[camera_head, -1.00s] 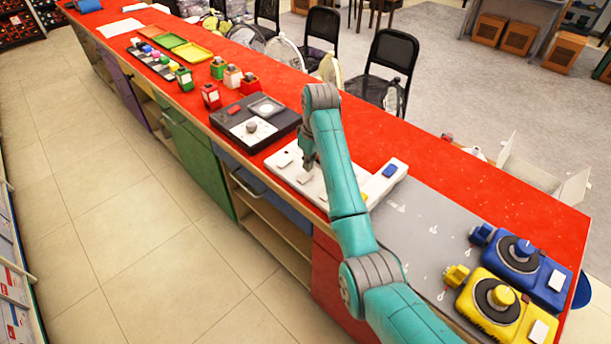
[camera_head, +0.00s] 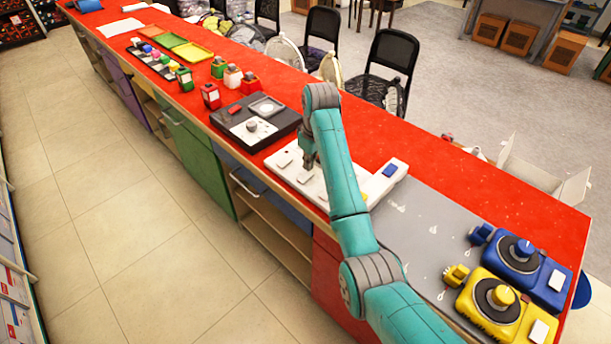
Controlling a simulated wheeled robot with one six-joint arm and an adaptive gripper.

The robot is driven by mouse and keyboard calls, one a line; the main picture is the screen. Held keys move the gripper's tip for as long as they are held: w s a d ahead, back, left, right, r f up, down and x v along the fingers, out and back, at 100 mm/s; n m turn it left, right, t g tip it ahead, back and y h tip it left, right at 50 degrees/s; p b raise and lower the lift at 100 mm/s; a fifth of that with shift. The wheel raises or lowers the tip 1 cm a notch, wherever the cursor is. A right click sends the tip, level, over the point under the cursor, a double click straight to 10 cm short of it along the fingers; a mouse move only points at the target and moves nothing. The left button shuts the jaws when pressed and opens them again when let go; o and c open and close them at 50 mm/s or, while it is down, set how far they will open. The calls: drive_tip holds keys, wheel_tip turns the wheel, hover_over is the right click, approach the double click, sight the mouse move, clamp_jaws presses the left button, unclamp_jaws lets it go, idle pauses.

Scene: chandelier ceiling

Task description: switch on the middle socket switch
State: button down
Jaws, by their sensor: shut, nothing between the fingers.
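A white socket strip (camera_head: 345,198) lies on the red counter in front of my arm. A pale switch (camera_head: 284,160) shows near its left end, and another pale switch (camera_head: 304,178) shows near its middle. A blue switch (camera_head: 390,171) sits at its right end. My gripper (camera_head: 309,163) points down over the strip, just above the middle pale switch. It is shut and holds nothing. I cannot tell whether its tip touches the switch. My arm hides part of the strip.
A black device with a round knob (camera_head: 253,126) stands left of the strip. A grey mat (camera_head: 420,222) lies to the right, with a blue device (camera_head: 519,262) and a yellow device (camera_head: 497,305). Small bottles (camera_head: 211,96) stand farther left. Black chairs (camera_head: 388,65) stand behind the counter.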

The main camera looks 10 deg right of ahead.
sight(309, 173)
drive_tip(key=shift+f, duration=1.1)
idle(0.9)
drive_tip(key=shift+r, duration=3.45)
